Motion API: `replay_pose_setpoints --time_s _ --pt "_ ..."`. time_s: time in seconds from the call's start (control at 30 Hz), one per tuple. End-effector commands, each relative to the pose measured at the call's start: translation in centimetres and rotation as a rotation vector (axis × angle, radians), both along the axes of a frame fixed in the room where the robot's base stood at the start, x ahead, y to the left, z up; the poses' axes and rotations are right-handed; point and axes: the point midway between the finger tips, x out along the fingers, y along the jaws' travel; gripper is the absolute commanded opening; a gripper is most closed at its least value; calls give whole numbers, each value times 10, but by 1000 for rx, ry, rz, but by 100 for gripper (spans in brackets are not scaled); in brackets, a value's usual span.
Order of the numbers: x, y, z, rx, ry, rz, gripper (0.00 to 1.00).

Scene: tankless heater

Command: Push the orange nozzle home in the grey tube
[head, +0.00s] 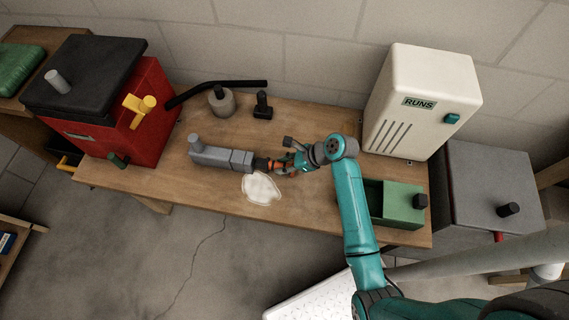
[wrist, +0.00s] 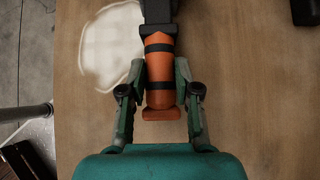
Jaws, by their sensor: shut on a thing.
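The orange nozzle (wrist: 159,72) has black bands and lies lengthwise between the fingers of my gripper (wrist: 160,88) in the wrist view. My gripper is shut on it. The nozzle's far end meets a dark end piece (wrist: 157,12); how deep it sits there is hidden. In the head view the grey tube (head: 218,155) lies on the wooden bench, its dark end facing right toward my gripper (head: 278,165). Only a little of the orange nozzle (head: 270,164) shows there, in line with the tube.
A white patch (head: 261,188) lies on the bench (head: 320,208) in front of the tube's end. A red box (head: 148,110) stands left, a white unit (head: 420,100) and a green bin (head: 402,203) right. A grey cylinder (head: 222,102) and black fitting (head: 263,106) stand behind.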

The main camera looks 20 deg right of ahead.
Motion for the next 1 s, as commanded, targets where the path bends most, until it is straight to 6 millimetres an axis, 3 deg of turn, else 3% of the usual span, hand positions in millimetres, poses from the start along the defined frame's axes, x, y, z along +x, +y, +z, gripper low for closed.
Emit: replay_pose_setpoints --time_s 1.0 --pt "13 18 0 0 0 0 0"
